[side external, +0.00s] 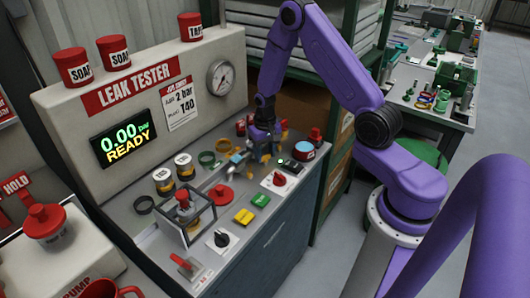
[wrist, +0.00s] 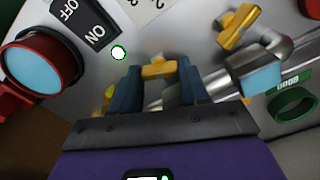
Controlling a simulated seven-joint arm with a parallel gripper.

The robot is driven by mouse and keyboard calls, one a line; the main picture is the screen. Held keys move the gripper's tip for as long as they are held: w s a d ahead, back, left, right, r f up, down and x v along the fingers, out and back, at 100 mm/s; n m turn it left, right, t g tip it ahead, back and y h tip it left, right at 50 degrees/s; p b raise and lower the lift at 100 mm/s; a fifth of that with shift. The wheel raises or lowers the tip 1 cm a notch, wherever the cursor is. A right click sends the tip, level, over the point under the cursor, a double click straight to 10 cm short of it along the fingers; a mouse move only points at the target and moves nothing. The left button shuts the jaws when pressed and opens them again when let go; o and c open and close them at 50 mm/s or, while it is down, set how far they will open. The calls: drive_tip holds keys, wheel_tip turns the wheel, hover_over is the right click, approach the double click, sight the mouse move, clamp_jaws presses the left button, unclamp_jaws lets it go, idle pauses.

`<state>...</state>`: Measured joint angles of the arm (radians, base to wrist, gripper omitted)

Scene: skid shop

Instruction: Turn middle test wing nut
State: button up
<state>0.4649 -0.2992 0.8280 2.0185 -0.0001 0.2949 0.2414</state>
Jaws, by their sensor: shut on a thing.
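My gripper (wrist: 159,78) points down at the bench, its two blue fingers on either side of a yellow wing nut (wrist: 158,68) in the wrist view. The fingers are shut on this middle wing nut. A second yellow wing nut (wrist: 238,26) sits at upper right, on a grey metal pipe fitting. A third yellow piece (wrist: 108,97) shows partly behind the left finger. In the side view my gripper (side external: 264,143) is low over the back of the bench, with a yellow piece (side external: 265,158) just below it; the grip itself is hidden there.
The leak tester panel (side external: 215,55) stands behind. An ON/OFF switch plate (wrist: 85,25) and a red-rimmed blue gauge (wrist: 32,68) are close left in the wrist view. A green ring (wrist: 292,104) lies right. A clear-sided box (side external: 200,215) stands toward the front of the bench.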

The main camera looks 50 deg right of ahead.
drive_tip(key=o, duration=1.1)
drive_tip(key=shift+c, duration=0.2)
drive_tip(key=shift+r, duration=0.1)
wheel_tip(320, 180, up, 17)
drive_tip(key=shift+r, duration=0.15)
